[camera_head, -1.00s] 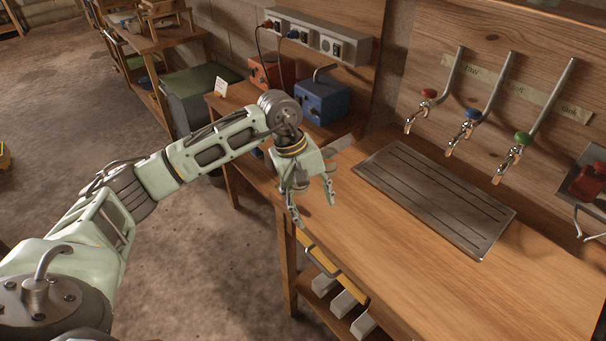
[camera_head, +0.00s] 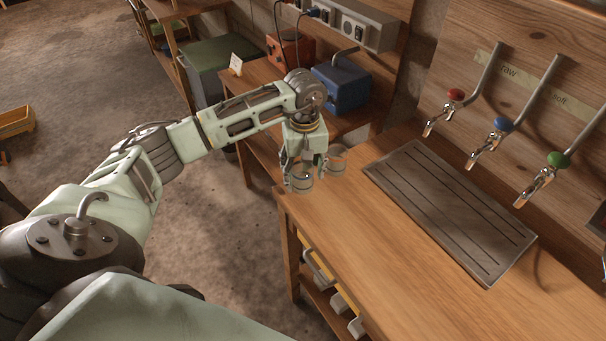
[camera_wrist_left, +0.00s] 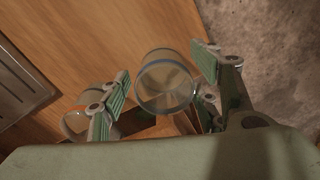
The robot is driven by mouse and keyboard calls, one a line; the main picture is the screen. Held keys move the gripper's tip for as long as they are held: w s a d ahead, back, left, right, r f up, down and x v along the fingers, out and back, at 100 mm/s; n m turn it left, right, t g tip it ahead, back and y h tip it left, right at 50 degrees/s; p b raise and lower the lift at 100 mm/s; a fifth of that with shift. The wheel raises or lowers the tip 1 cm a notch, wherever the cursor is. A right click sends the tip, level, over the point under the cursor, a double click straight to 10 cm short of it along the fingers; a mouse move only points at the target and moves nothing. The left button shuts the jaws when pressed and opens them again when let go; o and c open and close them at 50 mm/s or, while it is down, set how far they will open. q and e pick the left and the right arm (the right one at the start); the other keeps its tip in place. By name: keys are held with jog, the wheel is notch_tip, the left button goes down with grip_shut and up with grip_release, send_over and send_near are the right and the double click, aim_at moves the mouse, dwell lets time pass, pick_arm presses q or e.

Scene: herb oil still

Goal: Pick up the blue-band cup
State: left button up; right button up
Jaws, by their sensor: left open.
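A clear cup with a blue-grey band (camera_wrist_left: 167,85) sits between the spread fingers of my left gripper in the left wrist view. It also shows in the head view (camera_head: 300,180), near the left corner of the wooden bench. My left gripper (camera_head: 305,177) points down over it and is open, with a finger on each side. I cannot tell whether a finger touches the glass. A second clear cup (camera_head: 337,157) stands just to the right, outside the fingers. In the wrist view this second cup (camera_wrist_left: 75,124) shows a reddish mark, partly hidden by a finger. My right gripper is not in view.
A metal drip tray (camera_head: 412,165) lies on the wooden bench (camera_head: 370,255) to the right. Taps with red, blue and green knobs (camera_head: 502,124) hang above it. A blue box (camera_head: 342,84) and a red box (camera_head: 290,48) stand behind. The bench front is clear.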

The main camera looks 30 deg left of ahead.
pick_arm(q)
notch_tip(320, 180, down, 3)
jog(key=shift+r, duration=0.15)
jog(key=shift+w, duration=0.1)
jog(key=c, duration=1.1)
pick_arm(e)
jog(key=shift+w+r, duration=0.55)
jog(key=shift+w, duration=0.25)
pick_arm(q)
jog(key=shift+r, duration=0.15)
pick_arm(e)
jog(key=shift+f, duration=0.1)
